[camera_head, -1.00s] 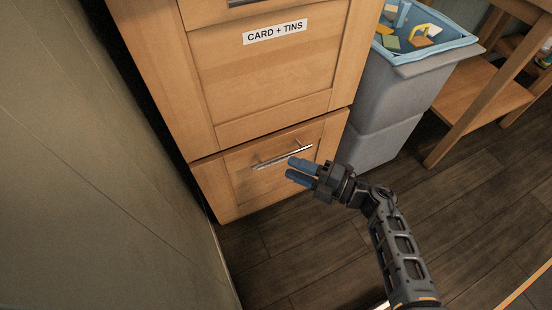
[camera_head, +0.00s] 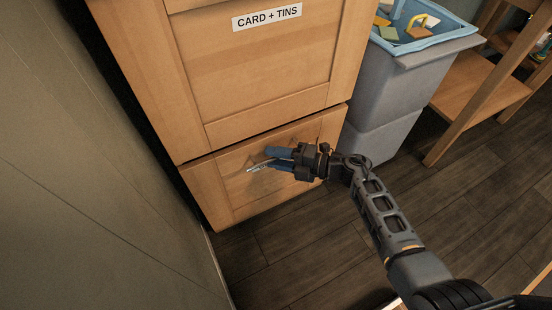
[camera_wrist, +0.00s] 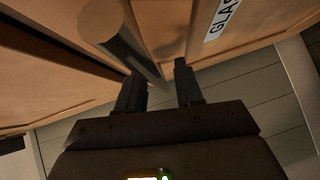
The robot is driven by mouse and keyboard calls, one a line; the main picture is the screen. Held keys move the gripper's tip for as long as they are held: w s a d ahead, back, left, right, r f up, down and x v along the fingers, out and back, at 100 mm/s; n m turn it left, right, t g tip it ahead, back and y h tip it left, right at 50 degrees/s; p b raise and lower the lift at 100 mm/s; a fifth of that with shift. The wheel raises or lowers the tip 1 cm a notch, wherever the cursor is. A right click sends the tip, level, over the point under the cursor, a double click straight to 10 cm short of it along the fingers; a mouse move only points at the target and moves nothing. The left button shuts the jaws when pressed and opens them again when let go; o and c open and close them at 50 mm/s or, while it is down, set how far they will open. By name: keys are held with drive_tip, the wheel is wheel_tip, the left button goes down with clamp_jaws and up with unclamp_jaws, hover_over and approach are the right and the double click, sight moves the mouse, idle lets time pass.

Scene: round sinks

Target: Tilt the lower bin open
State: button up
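The lower bin (camera_head: 212,198) is a wooden panel front at the bottom of the cabinet, and it looks closed. Its metal bar handle (camera_head: 257,167) is partly hidden behind my gripper (camera_head: 270,160), whose blue fingers are at the handle. In the wrist view the bar (camera_wrist: 128,48) runs close in front of my gripper (camera_wrist: 160,78), toward the space between the fingers and nearer the left one. The fingers are apart, with a gap to the right finger. I cannot tell whether either finger touches the bar.
The upper front (camera_head: 265,70) has a "CARD + TINS" label. A grey bin (camera_head: 395,85) with a blue tray (camera_head: 425,42) stands to the right, beside a wooden shelf (camera_head: 480,90). A wall (camera_head: 90,190) is close on the left. The dark floor (camera_head: 300,245) in front is clear.

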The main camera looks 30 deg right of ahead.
drive_tip(key=shift+a, duration=0.1)
clamp_jaws()
idle(0.3)
